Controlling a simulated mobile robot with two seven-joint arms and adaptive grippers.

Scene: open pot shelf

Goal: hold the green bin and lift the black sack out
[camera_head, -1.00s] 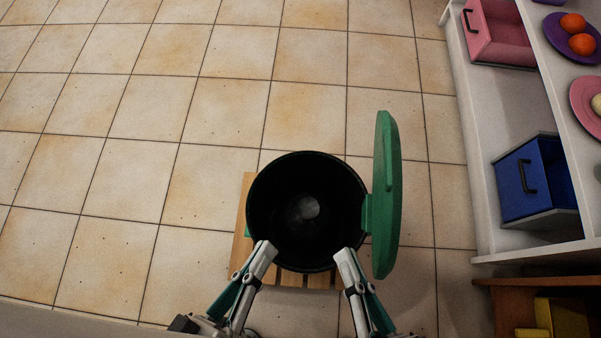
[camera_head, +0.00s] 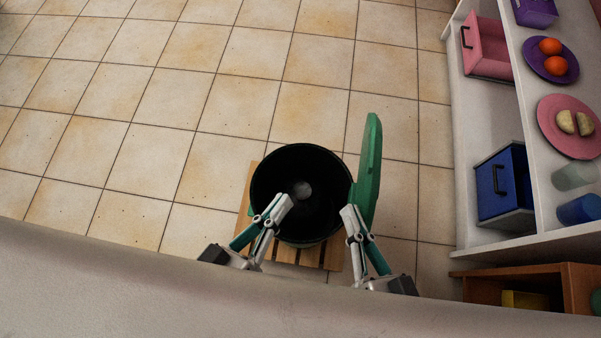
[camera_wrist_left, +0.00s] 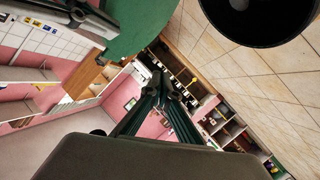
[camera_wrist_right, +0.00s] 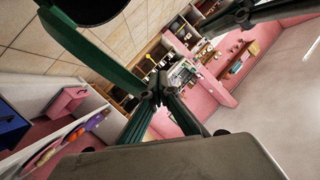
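The green bin (camera_head: 318,241) stands on a slatted wooden base, its round mouth open and its green lid (camera_head: 369,170) swung up on the right. Its inside is black with a pale grey spot at the bottom; I cannot tell the black sack (camera_head: 325,180) apart from the dark inner wall. My left gripper (camera_head: 283,204) overlaps the bin's near left rim from above. My right gripper (camera_head: 349,213) is at the near right rim, beside the lid.
A white shelf (camera_head: 540,205) on the right holds a blue box (camera_head: 505,185), a pink box (camera_head: 487,48) and plates of fruit. The slatted wooden base (camera_head: 335,255) is under the bin. A broad pale grey surface (camera_head: 200,290) crosses the bottom. Tiled floor left of the bin is clear.

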